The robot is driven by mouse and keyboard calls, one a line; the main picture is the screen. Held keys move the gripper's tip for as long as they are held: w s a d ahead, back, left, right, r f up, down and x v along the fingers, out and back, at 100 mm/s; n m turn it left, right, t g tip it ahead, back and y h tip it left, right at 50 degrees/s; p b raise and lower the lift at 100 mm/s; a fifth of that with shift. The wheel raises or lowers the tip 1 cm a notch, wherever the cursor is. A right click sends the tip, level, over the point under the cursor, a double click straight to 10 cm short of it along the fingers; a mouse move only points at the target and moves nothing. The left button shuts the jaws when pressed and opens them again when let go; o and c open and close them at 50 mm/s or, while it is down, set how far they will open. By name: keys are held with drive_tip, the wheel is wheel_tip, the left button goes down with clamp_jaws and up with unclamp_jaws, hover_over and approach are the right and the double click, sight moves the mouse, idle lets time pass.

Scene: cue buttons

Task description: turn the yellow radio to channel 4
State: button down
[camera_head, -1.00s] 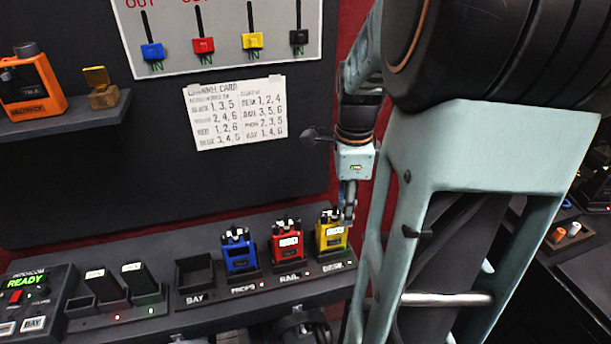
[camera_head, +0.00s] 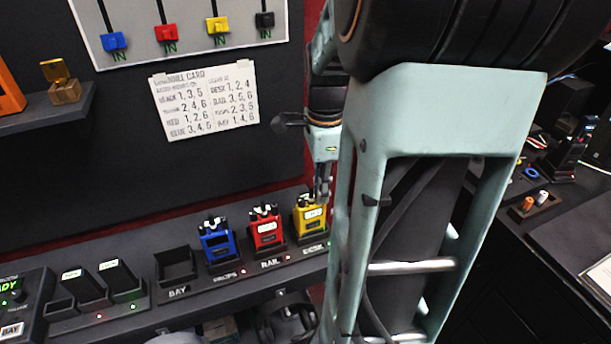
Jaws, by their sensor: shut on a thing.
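The yellow radio (camera_head: 311,222) stands upright in the rightmost charger slot on the counter, above a label that seems to read DESK. A pale label shows on its front, but its channel setting is too small to read. My gripper (camera_head: 324,192) points down at the right side of the radio's top, where the knobs are. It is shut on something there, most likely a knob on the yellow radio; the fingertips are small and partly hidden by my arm.
A red radio (camera_head: 266,232) and a blue radio (camera_head: 217,243) stand close on the left. An empty slot marked BAY (camera_head: 175,268) follows. A channel card (camera_head: 204,100) hangs on the wall. A shelf (camera_head: 60,104) juts out at the left. Headphones (camera_head: 287,318) hang below the counter.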

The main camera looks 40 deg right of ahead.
drive_tip(key=shift+n+p, duration=0.45)
drive_tip(key=shift+n, duration=2.05)
drive_tip(key=c, duration=2)
unclamp_jaws()
drive_tip(key=shift+o, duration=0.2)
drive_tip(key=shift+r, duration=0.1)
wheel_tip(320, 180, up, 12)
drive_tip(key=shift+s, duration=0.1)
